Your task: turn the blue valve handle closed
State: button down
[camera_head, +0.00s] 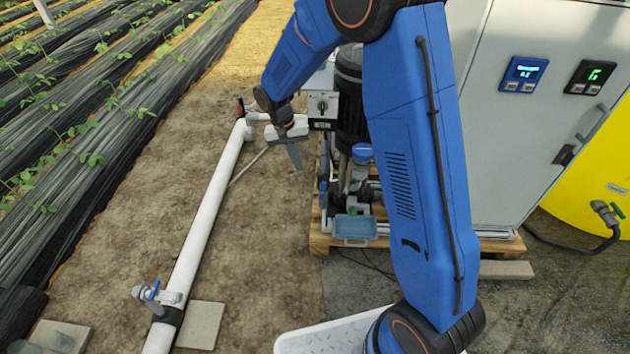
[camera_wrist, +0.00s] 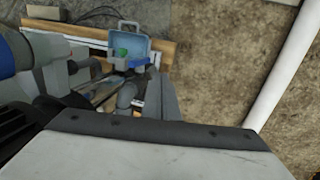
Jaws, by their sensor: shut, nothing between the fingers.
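A small blue valve handle (camera_head: 152,290) sits on a grey valve on the white pipe, at the lower left of the head view. Its exact angle is too small to tell. Another blue handle-like part (camera_head: 323,190) shows on the skid, partly among pipework. My gripper (camera_head: 296,162) is shut and empty, pointing down in the air left of the skid. It is well away from the valve on the pipe. In the wrist view the grey fingers (camera_wrist: 164,97) show close together, with nothing between them.
The white pipe (camera_head: 207,207) runs along bare soil and also shows in the wrist view (camera_wrist: 286,70). The skid holds pumps and a blue tray (camera_head: 355,227), also in the wrist view (camera_wrist: 112,42). A grey cabinet (camera_head: 520,130) and yellow tank (camera_head: 590,170) stand right.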

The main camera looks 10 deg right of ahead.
jog(key=a+r+h, duration=0.1)
send_near(323, 189)
notch_tip(323, 189, down, 6)
jog(key=a, duration=0.1)
jog(key=shift+d, duration=0.55)
